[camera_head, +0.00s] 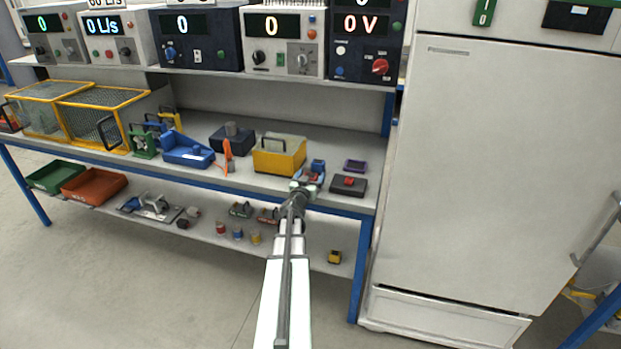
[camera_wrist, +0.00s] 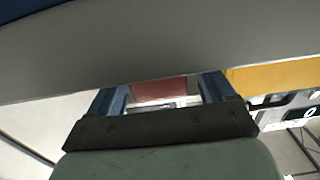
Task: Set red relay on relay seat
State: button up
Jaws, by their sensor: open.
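My gripper (camera_head: 301,187) is at the front edge of the bench, next to a small blue and red item (camera_head: 310,174). In the wrist view my gripper (camera_wrist: 162,88) has its two blue fingers apart. A dull red block (camera_wrist: 164,91) shows in the gap; it may be the red relay, and contact is not visible. To the right of my gripper lies a dark flat block (camera_head: 349,188) with a small red piece (camera_head: 349,181) on top. I cannot tell for sure which item is the relay seat.
A yellow box (camera_head: 279,160) stands just behind my gripper. A purple tray (camera_head: 355,166) is behind the dark block. Instruments line the upper shelf, and a white cabinet (camera_head: 490,160) bounds the right. The lower shelf holds small parts.

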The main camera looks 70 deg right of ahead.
jog(key=a, duration=1.3)
jog(key=shift+w+a+r, duration=0.3)
jog(key=shift+a, duration=0.1)
jog(key=shift+w, duration=0.1)
